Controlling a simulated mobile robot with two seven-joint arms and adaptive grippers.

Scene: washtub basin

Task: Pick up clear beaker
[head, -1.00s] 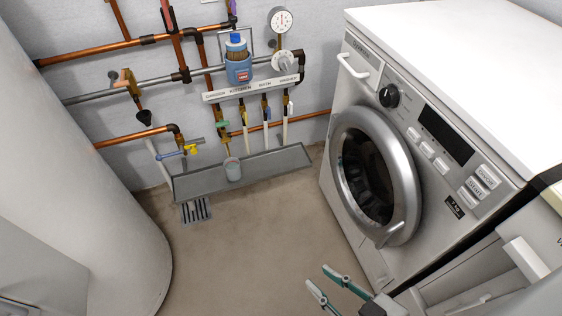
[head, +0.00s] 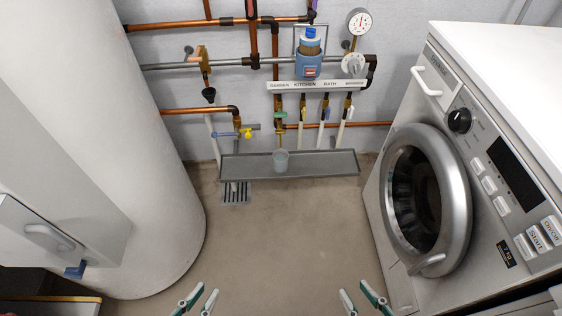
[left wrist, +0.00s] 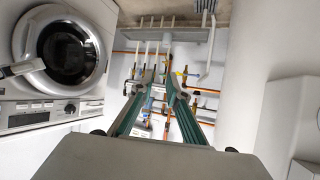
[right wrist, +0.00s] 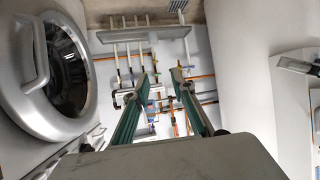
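The clear beaker (head: 280,161) is a small, pale, see-through cup. It stands upright on the long grey tray (head: 330,163) along the back wall, under the tap pipes, in the head view. My left gripper (head: 206,291) shows at the bottom edge of the head view, left of centre, fingers apart and empty. My right gripper (head: 354,291) is at the bottom edge, right of centre, also open and empty. Both are well short of the beaker and apart from it. In the wrist views the left gripper (left wrist: 161,76) and right gripper (right wrist: 160,76) have nothing between their fingers.
A washing machine (head: 483,100) stands on the right, its round door (head: 425,200) facing the floor space. A big white cylinder (head: 140,140) stands on the left. Copper pipes and a blue-capped container (head: 309,58) are on the wall. The floor (head: 285,240) before the tray is clear.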

